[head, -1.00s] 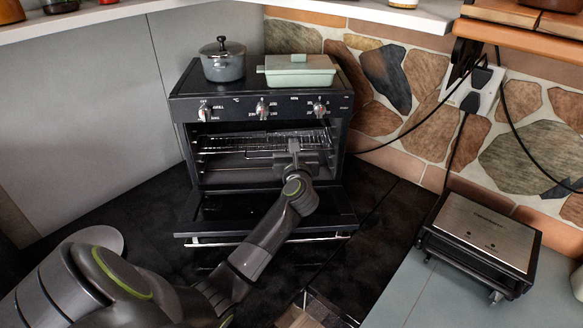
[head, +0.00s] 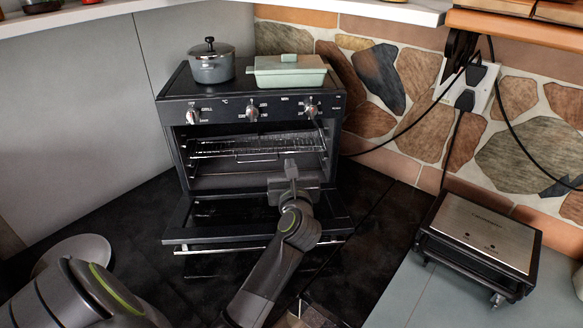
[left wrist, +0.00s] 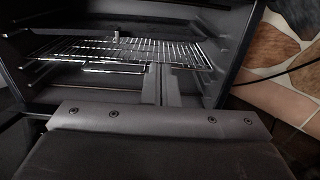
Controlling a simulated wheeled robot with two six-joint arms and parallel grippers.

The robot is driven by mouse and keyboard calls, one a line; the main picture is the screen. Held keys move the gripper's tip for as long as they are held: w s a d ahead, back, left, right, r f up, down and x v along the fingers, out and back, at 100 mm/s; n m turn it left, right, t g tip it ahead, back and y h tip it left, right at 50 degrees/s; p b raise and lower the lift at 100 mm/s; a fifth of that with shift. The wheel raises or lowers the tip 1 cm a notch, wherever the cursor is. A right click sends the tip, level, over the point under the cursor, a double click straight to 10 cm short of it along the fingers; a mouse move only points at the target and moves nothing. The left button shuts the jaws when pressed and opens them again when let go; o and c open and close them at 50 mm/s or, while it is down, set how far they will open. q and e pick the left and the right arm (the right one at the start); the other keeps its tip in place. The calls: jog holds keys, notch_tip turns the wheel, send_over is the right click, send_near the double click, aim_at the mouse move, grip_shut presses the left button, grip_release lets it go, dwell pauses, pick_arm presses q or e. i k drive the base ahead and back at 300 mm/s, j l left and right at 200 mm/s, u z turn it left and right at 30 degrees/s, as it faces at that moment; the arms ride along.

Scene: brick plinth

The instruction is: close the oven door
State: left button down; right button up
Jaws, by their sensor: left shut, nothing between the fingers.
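The black oven (head: 250,113) stands in the corner, and its cavity with a wire rack (head: 255,146) is exposed. Its door (head: 225,213) is folded down, hanging out towards me, with a silver handle bar (head: 215,248) along its front edge. My left gripper (head: 290,168) is in front of the cavity opening, above the right part of the open door, with its fingers shut and empty. In the left wrist view the closed fingers (left wrist: 158,84) point into the cavity below the rack (left wrist: 120,52). My arm hides part of the door. My right gripper is not in view.
A grey pot (head: 211,62) and a pale green lidded dish (head: 289,71) stand on the oven. A silver and black countertop appliance (head: 483,240) stands at the right. Cables hang from the outlet (head: 470,88) on the stone wall.

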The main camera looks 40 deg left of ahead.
aim_at(176, 232)
jog(key=k+l, duration=0.75)
jog(key=l, duration=0.2)
